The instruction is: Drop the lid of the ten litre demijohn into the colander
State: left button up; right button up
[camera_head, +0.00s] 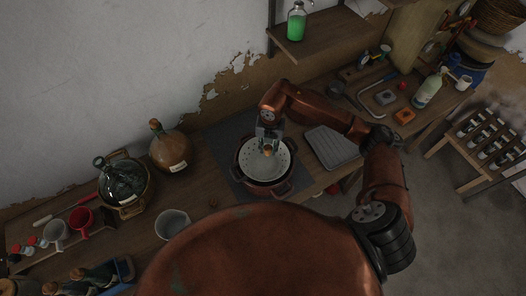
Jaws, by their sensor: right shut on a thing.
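My right gripper (267,145) is over the colander, pointing down. It is shut on a small tan lid (267,150), which looks like a cork stopper. The pale, perforated colander (284,163) sits in a dark red pot on a dark mat. I cannot tell whether the lid touches the colander. A large dark glass demijohn (124,182) in a basket stands at the left, with no stopper visible in its neck. A brown demijohn (168,151) with a cork in its neck stands behind it to the right. Labels are too small to read. My left gripper is not in view.
A grey tray (331,148) lies right of the pot. A bucket (173,222), a white mug (55,234) and a red mug (82,220) stand at the left. A shelf with a green bottle (296,22) hangs above. Bottles and small items crowd the bench's right end.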

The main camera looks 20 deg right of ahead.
jog(key=shift+w+d+r+m, duration=0.15)
jog(key=shift+d+m, duration=0.3)
jog(key=shift+m, duration=0.35)
jog(key=shift+f, duration=0.25)
jog(key=shift+a+f+b, duration=0.1)
jog(key=shift+f+b, duration=0.3)
jog(key=shift+f, duration=0.2)
notch_tip(320, 180, down, 4)
jog(key=shift+r+b, duration=0.1)
jog(key=shift+b, duration=1)
jog(key=shift+f, duration=0.25)
jog(key=o, duration=0.9)
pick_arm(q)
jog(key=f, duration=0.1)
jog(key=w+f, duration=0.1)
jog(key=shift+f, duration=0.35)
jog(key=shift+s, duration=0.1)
pick_arm(e)
jog(key=shift+r, duration=0.1)
